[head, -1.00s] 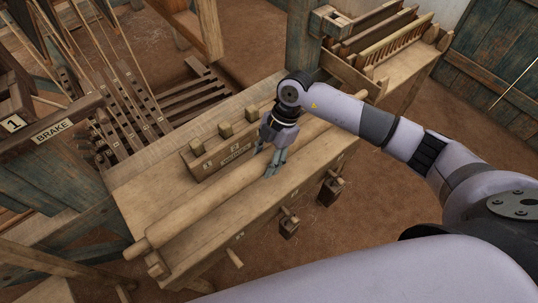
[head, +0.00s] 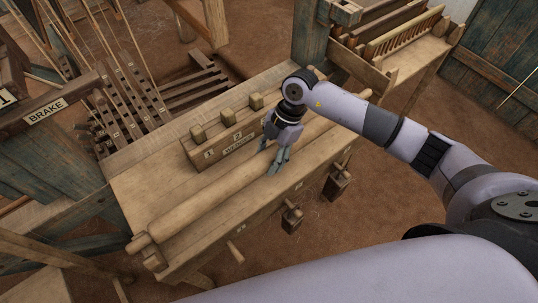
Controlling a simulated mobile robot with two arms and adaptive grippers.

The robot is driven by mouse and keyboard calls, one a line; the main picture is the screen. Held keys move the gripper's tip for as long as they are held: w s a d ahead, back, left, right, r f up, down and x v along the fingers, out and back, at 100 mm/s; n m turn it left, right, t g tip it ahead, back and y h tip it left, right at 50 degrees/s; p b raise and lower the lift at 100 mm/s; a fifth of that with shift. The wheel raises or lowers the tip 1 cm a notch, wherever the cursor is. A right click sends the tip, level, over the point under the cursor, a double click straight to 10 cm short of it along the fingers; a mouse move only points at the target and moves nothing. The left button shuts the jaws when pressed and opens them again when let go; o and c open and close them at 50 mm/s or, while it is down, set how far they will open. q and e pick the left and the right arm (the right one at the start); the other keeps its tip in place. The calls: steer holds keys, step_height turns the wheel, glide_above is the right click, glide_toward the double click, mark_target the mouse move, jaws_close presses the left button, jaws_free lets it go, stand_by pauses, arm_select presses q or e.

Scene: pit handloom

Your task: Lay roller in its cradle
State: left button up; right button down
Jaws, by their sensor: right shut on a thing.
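The roller (head: 207,203) is a long, pale wooden cylinder with a thinner pin at its near left end. It lies lengthwise along the front of the wooden bench (head: 130,192), at or just above its front beam. My right gripper (head: 277,165) points down and is shut on the roller near its middle. A small wooden block (head: 152,260), perhaps part of the cradle, sits by the roller's left end. I cannot tell whether the roller's end rests in it. The roller's far end is partly hidden behind my right arm. My left gripper is not in view.
A wooden block with numbered pegs (head: 226,143) stands on the bench just behind the roller. Small dark weights (head: 291,219) hang at the bench front. Loom treadles and a post marked BRAKE (head: 47,111) are at left. A rack (head: 402,45) stands at the back right.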

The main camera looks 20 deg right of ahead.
mark_target(277, 148)
steer(key=shift+f+b, duration=1)
steer(key=shift+f, duration=1)
steer(key=shift+a, duration=0.1)
steer(key=c, duration=1.2)
jaws_free()
steer(key=o, duration=0.5)
steer(key=shift+c, duration=0.2)
steer(key=shift+s+f, duration=0.1)
steer(key=shift+f, duration=0.1)
steer(key=v, duration=1.2)
steer(key=shift+r, duration=0.15)
